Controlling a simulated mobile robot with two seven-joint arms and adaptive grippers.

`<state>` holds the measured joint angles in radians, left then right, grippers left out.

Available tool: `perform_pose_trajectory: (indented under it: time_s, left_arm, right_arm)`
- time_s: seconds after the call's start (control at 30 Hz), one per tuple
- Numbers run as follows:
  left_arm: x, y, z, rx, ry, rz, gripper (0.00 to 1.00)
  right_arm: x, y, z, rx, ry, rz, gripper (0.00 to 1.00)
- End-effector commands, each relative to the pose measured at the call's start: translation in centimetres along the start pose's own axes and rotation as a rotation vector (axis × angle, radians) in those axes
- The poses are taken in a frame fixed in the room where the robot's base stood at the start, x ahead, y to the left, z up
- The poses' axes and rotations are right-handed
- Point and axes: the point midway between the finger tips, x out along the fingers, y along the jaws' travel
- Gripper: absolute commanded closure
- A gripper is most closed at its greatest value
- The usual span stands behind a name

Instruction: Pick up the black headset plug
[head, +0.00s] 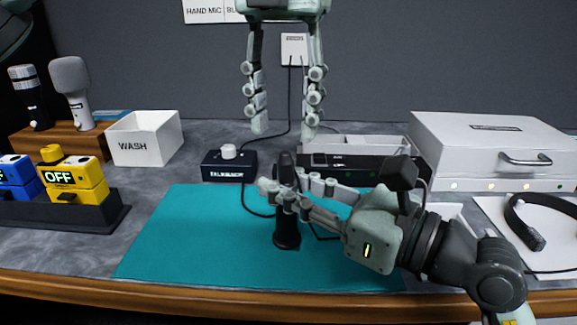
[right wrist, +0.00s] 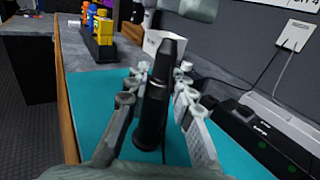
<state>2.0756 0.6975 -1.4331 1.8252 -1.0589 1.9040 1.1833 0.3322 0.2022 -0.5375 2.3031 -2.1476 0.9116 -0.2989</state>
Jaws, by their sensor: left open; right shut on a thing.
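A black upright cylinder with a narrowed top, seemingly the black headset plug (head: 287,236), stands over the teal mat. It also shows upright in the right wrist view (right wrist: 152,122). My right gripper (head: 287,192) reaches in from the right and is shut around its middle; the fingers also show on both sides of it in the right wrist view (right wrist: 158,88). I cannot tell whether its base touches the mat. A thin dark cable runs on the mat near its base. My left gripper (head: 285,128) hangs fingers-down above and behind it, open and empty.
The teal mat (head: 180,245) is clear on its left. A small black box (head: 229,166) and a long black unit (head: 350,172) stand behind.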

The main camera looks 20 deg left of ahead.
Motion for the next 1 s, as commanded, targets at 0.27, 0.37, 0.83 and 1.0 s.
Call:
perform_pose_trajectory:
  time_s: [0.27, 0.37, 0.83, 1.0]
  left_arm:
    - [3.5, -0.6, 0.2, 0.001, 0.003, 0.001, 0.58]
    - [4.7, -0.5, 0.2, -0.002, 0.001, 0.0, 0.58]
    - [5.3, -0.6, 0.2, -0.002, 0.0, -0.001, 0.77]
    - [5.3, -0.6, 0.2, -0.002, 0.0, -0.001, 0.98]
  right_arm:
    - [0.0, 0.0, 0.0, 0.0, -0.001, 0.0, 1.0]
    - [0.0, 0.0, 0.0, 0.0, -0.001, 0.0, 1.0]
    - [0.0, 0.0, 0.0, 0.0, -0.001, 0.0, 1.0]
    - [0.0, 0.0, 0.0, 0.0, -0.001, 0.0, 1.0]
